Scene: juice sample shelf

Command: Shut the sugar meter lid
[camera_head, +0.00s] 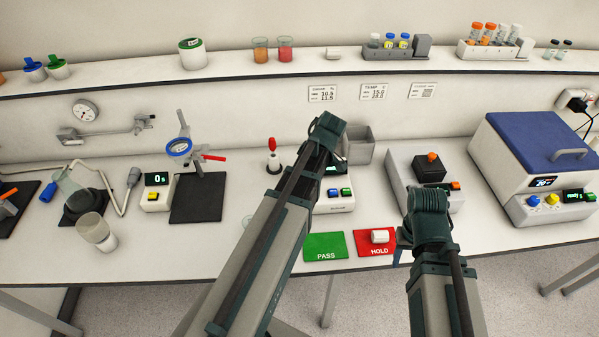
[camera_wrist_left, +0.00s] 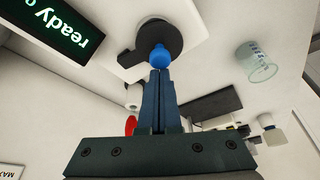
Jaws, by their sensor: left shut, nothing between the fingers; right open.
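The sugar meter (camera_head: 335,208), a white box with a small screen and blue and green buttons, stands mid-bench, partly hidden behind my left arm. In the left wrist view its lid seems to be the black disc (camera_wrist_left: 152,32) with a blue knob (camera_wrist_left: 160,56), beside a "ready" screen (camera_wrist_left: 52,25). I cannot tell how far the lid is open. My left gripper (camera_wrist_left: 159,72) is shut and empty, its tips at the blue knob; I cannot tell if they touch. My right gripper (camera_head: 428,205) is open, in front of a grey device, its fingers not clear.
A green PASS mat (camera_head: 325,240) and a red HOLD mat (camera_head: 368,250) with a white cylinder (camera_head: 380,236) lie at the front edge. A grey bin (camera_head: 359,150) stands behind the meter. A blue-lidded machine (camera_head: 530,150) is at the right.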

